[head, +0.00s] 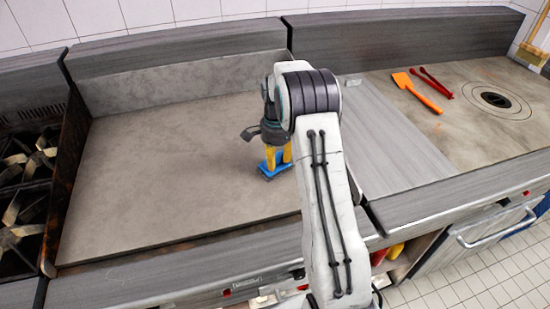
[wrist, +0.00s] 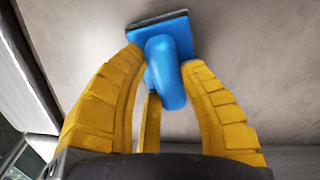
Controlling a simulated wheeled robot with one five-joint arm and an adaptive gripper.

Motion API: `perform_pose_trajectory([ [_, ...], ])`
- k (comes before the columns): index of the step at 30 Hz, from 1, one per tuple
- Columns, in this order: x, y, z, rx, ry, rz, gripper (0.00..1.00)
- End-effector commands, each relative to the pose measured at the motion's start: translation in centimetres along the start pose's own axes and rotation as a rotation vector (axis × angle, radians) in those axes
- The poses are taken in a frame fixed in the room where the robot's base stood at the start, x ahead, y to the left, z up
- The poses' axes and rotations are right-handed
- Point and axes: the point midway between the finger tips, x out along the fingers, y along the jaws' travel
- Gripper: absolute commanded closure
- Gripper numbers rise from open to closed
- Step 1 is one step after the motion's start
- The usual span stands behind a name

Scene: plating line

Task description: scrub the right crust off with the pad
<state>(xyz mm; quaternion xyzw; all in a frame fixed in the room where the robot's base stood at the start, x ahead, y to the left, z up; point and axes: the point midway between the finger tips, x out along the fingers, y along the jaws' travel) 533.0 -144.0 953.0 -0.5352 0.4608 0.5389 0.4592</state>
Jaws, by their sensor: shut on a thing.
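The blue scrubbing pad (head: 268,170) with a dark underside is at the right part of the grey griddle plate (head: 170,150). My gripper (head: 278,157), with yellow fingers, is shut on the pad's handle. In the wrist view the pad (wrist: 178,24) shows beyond the fingers, its rounded blue handle between the fingertips (wrist: 160,68). The pad is at or just above the plate; I cannot tell if it touches. I see no crust on the visible plate in either view. My arm hides the plate's right edge in the head view.
Raised walls stand behind and left of the plate. A burner stove (head: 25,175) is at the far left.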

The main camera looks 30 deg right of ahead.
Motion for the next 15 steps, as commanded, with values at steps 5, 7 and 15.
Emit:
perform_pose_trajectory([
  [5, 0.3, 1.4, 0.5, 0.001, -0.002, 0.005, 0.94],
  [7, 0.2, 1.9, 0.7, 0.001, -0.002, 0.004, 0.94],
  [15, 0.0, 3.1, 1.1, 0.001, -0.001, 0.002, 0.94],
])
